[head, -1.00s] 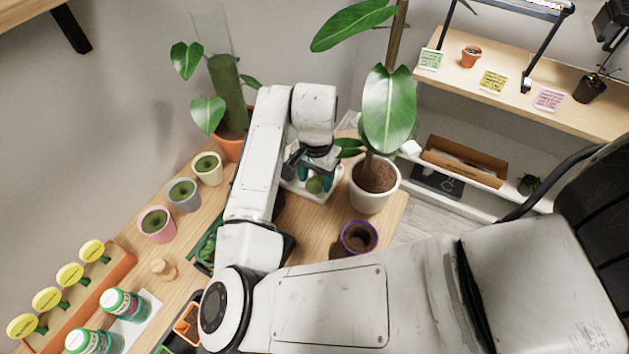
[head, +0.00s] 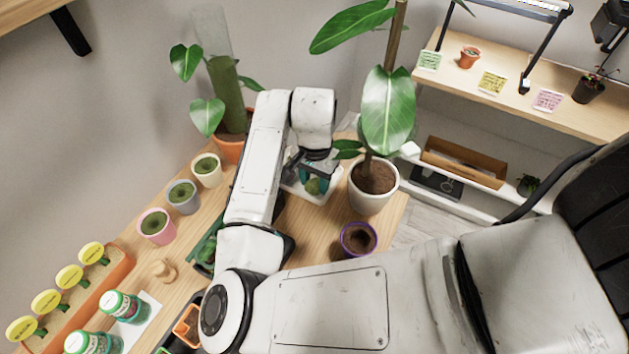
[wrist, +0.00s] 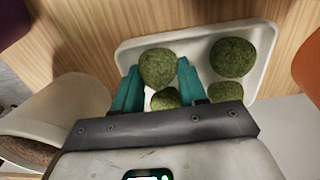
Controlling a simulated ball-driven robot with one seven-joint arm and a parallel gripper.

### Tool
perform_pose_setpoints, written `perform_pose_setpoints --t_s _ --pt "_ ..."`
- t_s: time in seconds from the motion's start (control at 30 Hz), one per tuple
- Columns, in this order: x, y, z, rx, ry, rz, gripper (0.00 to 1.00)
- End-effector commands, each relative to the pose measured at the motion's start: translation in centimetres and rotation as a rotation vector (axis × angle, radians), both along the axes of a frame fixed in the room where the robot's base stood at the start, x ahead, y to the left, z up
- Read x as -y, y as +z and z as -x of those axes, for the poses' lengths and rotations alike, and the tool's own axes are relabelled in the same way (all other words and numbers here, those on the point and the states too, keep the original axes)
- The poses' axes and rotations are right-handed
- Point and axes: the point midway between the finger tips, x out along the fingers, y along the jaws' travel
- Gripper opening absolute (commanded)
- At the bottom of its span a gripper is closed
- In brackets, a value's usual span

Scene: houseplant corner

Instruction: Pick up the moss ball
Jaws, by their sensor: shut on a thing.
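My gripper (wrist: 157,85) has teal fingers and is shut on a round green moss ball (wrist: 158,67), one finger on each side of it. The ball is over the white tray (wrist: 187,39); I cannot tell whether it still touches the tray. Several moss balls show in the wrist view: one on the right (wrist: 232,57), one partly hidden below it (wrist: 225,91), and one behind my gripper (wrist: 166,98). In the head view my gripper (head: 314,181) is over the tray (head: 324,198), with green moss between the fingers, and my wrist hides much of it.
A white pot (head: 372,200) with a large-leaved plant stands close right of the tray. A terracotta pot (head: 229,148) stands behind on the left. A purple-rimmed pot (head: 358,239) is in front. Small pots (head: 157,226) line the left. Some bare table lies before the tray.

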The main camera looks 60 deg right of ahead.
Motion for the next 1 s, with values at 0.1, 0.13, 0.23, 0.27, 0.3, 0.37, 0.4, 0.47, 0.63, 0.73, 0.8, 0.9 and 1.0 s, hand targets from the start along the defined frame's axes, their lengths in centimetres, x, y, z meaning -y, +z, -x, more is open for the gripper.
perform_pose_setpoints --t_s 0.1,0.13,0.23,0.27,0.3,0.37,0.4,0.47,0.63,0.73,0.8,0.9,1.0 --pt "0.0 0.5 0.0 0.001 -0.001 0.001 0.14" --pt "0.0 0.7 0.0 0.001 -0.001 0.002 0.14" --pt "0.1 1.7 0.0 0.001 -0.001 0.002 0.14" --pt "0.1 2.2 0.0 0.002 -0.001 0.003 0.14" --pt "0.1 2.8 0.0 0.002 -0.002 0.001 0.14" --pt "0.1 4.0 0.0 0.003 -0.003 0.003 0.14" --pt "0.1 4.8 -0.1 0.003 -0.002 0.002 0.14" --pt "0.1 6.2 0.0 0.004 -0.004 0.003 0.14" --pt "0.1 10.5 0.0 0.003 -0.003 0.002 0.14" --pt "0.0 12.9 -0.1 0.005 -0.004 0.000 0.14" --pt "0.0 14.3 -0.1 0.006 -0.003 -0.002 0.14" --pt "0.0 15.8 -0.1 0.004 -0.002 -0.002 0.14" --pt "0.0 16.9 -0.1 0.002 -0.002 -0.001 0.14"
